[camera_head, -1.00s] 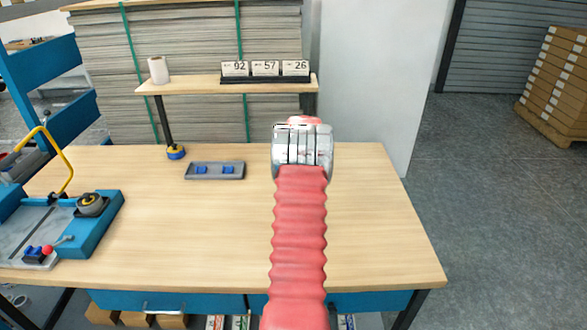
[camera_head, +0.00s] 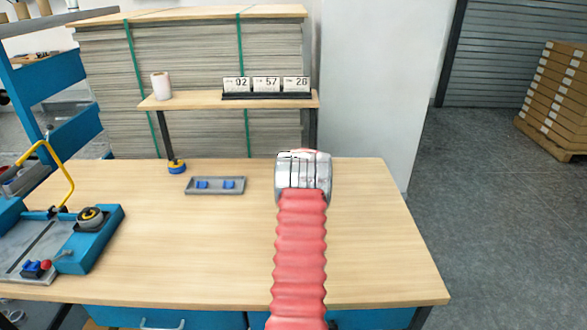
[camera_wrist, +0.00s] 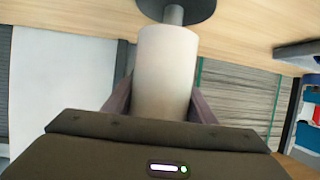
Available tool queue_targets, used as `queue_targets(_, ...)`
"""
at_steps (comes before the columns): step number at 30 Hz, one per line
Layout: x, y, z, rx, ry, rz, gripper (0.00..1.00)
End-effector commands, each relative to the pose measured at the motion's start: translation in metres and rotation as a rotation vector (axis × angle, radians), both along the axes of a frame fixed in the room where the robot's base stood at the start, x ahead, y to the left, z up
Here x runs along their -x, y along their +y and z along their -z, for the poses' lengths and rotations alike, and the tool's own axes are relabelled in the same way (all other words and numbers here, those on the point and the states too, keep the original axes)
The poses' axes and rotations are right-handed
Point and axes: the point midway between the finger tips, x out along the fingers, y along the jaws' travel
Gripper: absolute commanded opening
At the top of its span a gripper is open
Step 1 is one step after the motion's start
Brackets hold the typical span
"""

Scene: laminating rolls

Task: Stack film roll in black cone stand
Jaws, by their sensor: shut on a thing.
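In the wrist view, which looks turned over with the tabletop at the top, a pale film roll (camera_wrist: 165,62) is between the two fingers of my gripper (camera_wrist: 158,88). My gripper is shut on it. A stand with a dark round base (camera_wrist: 187,5) and a grey post is at the roll's far end. The post lines up with the roll, but I cannot tell whether it enters it. In the head view my arm hides my fingers, the held roll and this stand. Another white roll (camera_head: 161,87) stands on the raised shelf.
The wooden table (camera_head: 130,235) has free room in the middle. A grey tray with blue pieces (camera_head: 215,186) lies left of my arm. A blue device with a yellow handle (camera_head: 88,240) is at the left. The shelf (camera_head: 190,102) carries number cards (camera_head: 265,86).

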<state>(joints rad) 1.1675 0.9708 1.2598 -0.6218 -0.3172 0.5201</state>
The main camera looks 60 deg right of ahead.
Motion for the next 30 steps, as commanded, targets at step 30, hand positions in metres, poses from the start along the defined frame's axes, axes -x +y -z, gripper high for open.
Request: queue_targets(30, -0.001, 0.001, 0.033, -0.002, -0.001, -0.001, 0.59)
